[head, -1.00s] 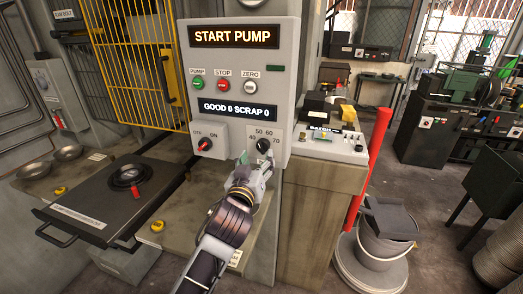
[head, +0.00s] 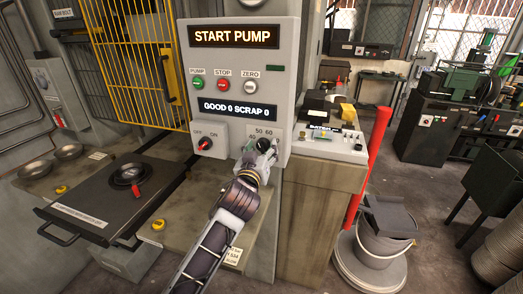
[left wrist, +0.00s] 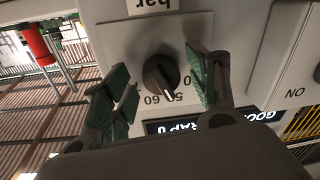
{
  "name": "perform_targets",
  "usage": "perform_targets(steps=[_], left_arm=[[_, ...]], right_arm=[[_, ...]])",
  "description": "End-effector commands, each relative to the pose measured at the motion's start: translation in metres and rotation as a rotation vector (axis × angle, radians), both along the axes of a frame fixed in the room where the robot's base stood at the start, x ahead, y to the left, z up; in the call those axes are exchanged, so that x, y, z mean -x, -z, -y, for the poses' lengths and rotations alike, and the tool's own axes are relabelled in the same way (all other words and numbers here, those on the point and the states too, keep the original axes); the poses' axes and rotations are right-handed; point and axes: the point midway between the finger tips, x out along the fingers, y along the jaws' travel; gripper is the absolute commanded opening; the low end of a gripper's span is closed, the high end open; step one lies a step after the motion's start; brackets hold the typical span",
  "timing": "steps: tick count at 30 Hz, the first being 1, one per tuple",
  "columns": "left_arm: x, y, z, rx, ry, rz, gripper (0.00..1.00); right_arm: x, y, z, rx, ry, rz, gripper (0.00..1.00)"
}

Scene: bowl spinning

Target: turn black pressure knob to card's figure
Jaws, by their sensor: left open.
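The black pressure knob (left wrist: 161,75) sits on a pale plate marked "bar", upside down in the left wrist view. Its light mark points toward the 50 and 60 labels; the exact setting is hard to tell. My left gripper (left wrist: 164,88) is open, its green-padded fingers on either side of the knob with visible gaps. In the head view my left gripper (head: 259,153) is at the dial on the grey control panel (head: 285,100) and hides much of the knob and some numbers. My right gripper is out of view.
A red OFF/ON switch (head: 204,144) is left of the dial. Green, red and white buttons are above, with the red stop button (head: 223,85) central. A red post (head: 370,165) and grey bucket (head: 383,240) stand at the right.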

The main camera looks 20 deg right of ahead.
Motion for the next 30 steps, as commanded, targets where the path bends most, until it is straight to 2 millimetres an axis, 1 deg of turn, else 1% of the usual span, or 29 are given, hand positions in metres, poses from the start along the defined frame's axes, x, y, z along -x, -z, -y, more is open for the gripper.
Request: perform_targets(steps=[5,11,15,16,21,30], left_arm=[[0.000,0.000,0.000,0.000,0.000,0.000,0.59],[0.000,0.000,0.000,0.000,0.000,0.000,0.33],[0.000,0.000,0.000,0.000,0.000,0.000,0.15],[0.000,0.000,0.000,0.000,0.000,0.000,0.13],[0.000,0.000,0.000,-0.004,0.000,0.002,0.13],[0.000,0.001,-0.001,-0.071,-0.001,0.047,0.13]], right_arm=[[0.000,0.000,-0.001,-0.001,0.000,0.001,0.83],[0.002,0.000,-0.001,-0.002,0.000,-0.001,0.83],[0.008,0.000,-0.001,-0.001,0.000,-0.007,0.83],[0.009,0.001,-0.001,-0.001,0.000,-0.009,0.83],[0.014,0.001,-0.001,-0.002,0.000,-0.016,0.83],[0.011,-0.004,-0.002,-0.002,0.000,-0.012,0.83]])
